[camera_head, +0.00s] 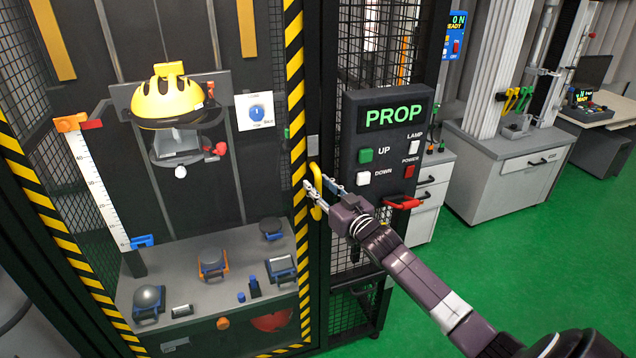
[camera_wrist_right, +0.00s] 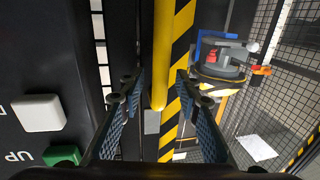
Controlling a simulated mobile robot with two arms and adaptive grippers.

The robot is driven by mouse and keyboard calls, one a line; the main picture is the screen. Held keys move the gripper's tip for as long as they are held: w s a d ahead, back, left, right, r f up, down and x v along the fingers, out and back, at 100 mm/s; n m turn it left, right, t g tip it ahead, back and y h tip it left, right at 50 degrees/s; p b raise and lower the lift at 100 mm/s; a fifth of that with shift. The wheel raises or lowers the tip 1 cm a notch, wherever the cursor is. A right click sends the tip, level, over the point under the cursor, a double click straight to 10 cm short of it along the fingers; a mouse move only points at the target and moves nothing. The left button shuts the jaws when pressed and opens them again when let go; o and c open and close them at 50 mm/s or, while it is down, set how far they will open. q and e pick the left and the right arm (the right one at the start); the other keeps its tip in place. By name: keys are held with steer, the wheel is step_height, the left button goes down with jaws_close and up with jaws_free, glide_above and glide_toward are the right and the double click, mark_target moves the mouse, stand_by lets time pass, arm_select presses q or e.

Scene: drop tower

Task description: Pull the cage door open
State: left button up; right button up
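The cage door (camera_head: 296,110) has a black frame with yellow-and-black stripes and appears shut against the dark post beside it. Its yellow bar handle (camera_head: 315,172) stands upright at the door's right edge. My right gripper (camera_head: 314,190) is at the handle, reaching in from the lower right. In the right wrist view the yellow handle (camera_wrist_right: 160,55) runs between the two blue-padded fingers (camera_wrist_right: 158,85), with gaps showing on both sides. The fingers are apart and not closed on it. My left gripper is in neither view.
A control box reading PROP (camera_head: 395,140) sits just right of the handle, close to my right gripper, with a red lever (camera_head: 403,202) below. Inside the cage are a yellow helmet (camera_head: 168,98) and a shelf (camera_head: 190,258) with several small objects. Green floor (camera_head: 500,260) is clear at right.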

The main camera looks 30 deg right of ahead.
steer(key=shift+w, duration=0.25)
steer(key=shift+c, duration=0.3)
jaws_close()
